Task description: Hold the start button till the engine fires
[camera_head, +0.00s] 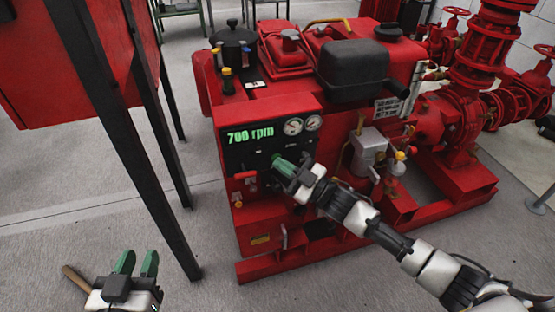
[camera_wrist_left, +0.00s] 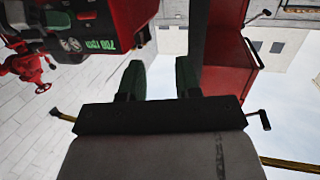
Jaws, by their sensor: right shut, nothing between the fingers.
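The red engine set (camera_head: 290,90) carries a black control panel (camera_head: 240,155) on its near face. The panel's green display (camera_head: 250,133) reads 700 rpm. My right gripper (camera_head: 277,160) is shut, with its green fingertips at or very near the lower right of the panel. The start button cannot be made out; the fingertips cover that part of the panel. Contact cannot be told for sure. My left gripper (camera_head: 137,262) is open and empty at the lower left, well away from the engine. In the left wrist view its fingers (camera_wrist_left: 160,78) stand apart, and the panel display (camera_wrist_left: 112,35) appears upside down.
Two round gauges (camera_head: 303,125) sit beside the display. Red pump pipework and valves (camera_head: 480,90) are at the right. Grey floor is clear in front.

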